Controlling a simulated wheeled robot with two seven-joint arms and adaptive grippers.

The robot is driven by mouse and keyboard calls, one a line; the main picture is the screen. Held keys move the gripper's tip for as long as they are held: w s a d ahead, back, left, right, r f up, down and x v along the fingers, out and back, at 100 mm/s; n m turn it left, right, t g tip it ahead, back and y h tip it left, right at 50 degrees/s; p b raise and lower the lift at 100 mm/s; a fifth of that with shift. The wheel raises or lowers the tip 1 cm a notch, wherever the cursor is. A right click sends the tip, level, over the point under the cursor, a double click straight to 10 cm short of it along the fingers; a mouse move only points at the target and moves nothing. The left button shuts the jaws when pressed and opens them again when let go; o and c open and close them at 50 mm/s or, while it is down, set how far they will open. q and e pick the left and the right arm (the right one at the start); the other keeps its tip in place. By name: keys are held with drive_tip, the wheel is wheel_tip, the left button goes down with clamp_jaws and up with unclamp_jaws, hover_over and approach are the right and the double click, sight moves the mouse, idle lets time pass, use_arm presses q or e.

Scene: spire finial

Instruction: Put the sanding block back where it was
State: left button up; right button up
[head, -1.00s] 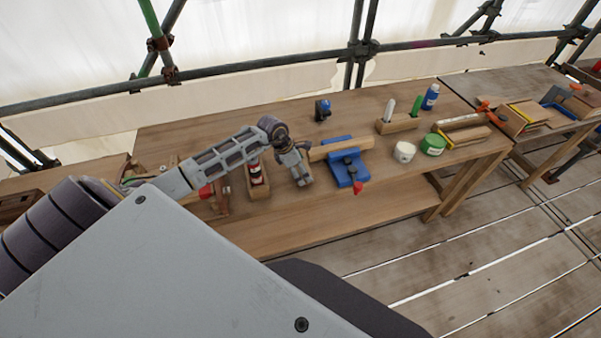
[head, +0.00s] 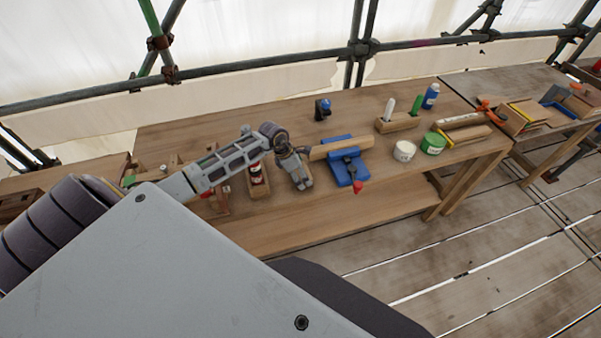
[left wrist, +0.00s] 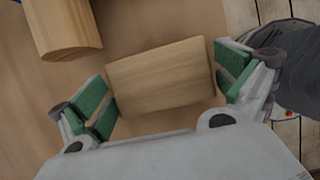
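A plain light wooden block, likely the sanding block (left wrist: 163,77), lies between the green-padded fingers of my left gripper (left wrist: 164,85) in the left wrist view. The left pads sit right at its edge, and a thin gap seems to show at the right pad. I see no clear squeeze on it, and its underside is hidden. In the head view my left gripper (head: 296,168) reaches down over the front part of the bench, left of the blue vise (head: 346,167), and largely hides the block. My right gripper is not in view.
A round wooden bar (head: 340,147) lies across the vise, close to my left gripper; its end also shows in the left wrist view (left wrist: 65,25). A bottle in a wooden tray (head: 257,181) stands to the left. White (head: 404,151) and green tubs (head: 433,144) stand to the right.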

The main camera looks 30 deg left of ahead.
use_arm(q)
drive_tip(key=shift+r, duration=0.2)
drive_tip(key=shift+b+v, duration=0.4)
drive_tip(key=shift+v, duration=2.35)
drive_tip(key=b+v, duration=0.1)
drive_tip(key=v, duration=0.5)
drive_tip(key=shift+r, duration=0.2)
drive_tip(key=shift+s+a, duration=0.1)
